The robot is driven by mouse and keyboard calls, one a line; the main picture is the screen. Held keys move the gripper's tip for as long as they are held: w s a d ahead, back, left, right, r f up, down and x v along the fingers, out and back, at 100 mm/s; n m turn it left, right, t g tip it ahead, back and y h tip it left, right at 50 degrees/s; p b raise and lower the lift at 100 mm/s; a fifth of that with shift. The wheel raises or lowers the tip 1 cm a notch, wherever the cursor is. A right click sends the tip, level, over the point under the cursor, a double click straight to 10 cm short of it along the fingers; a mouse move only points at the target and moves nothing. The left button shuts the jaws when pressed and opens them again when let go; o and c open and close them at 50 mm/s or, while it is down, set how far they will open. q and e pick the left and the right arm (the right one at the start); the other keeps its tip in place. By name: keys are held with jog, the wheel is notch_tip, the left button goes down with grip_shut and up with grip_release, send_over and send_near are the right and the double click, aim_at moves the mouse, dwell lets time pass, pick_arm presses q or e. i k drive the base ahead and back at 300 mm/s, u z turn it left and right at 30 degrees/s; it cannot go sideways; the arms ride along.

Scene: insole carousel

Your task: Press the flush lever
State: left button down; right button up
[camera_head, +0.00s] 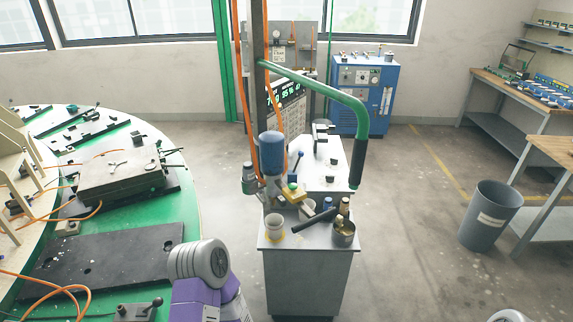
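A dispensing head with a blue cylinder (271,152) hangs on a dark post above a grey cabinet (305,260). A thin lever with a blue knob (299,156) stands up just right of the cylinder, tilted to the right. I cannot tell for sure that it is the flush lever. A yellow-green part (292,190) sits below it. A green boom (320,86) ends in a black grip (357,163) hanging down at the right. My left arm's grey and purple links show at the bottom, left of the cabinet. Neither gripper shows.
A cup (274,226) and a metal tin (344,233) stand on the cabinet top. The round green table (190,235) with fixtures and orange hoses is at the left. A grey bin (490,217) stands at the right. The floor between bin and cabinet is free.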

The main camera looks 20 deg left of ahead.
aim_at(301, 154)
jog(key=k, duration=0.15)
jog(key=z, duration=1.05)
jog(key=i, duration=4.4)
jog(key=u, duration=3.3)
jog(key=i, duration=1.05)
jog(key=z, duration=0.05)
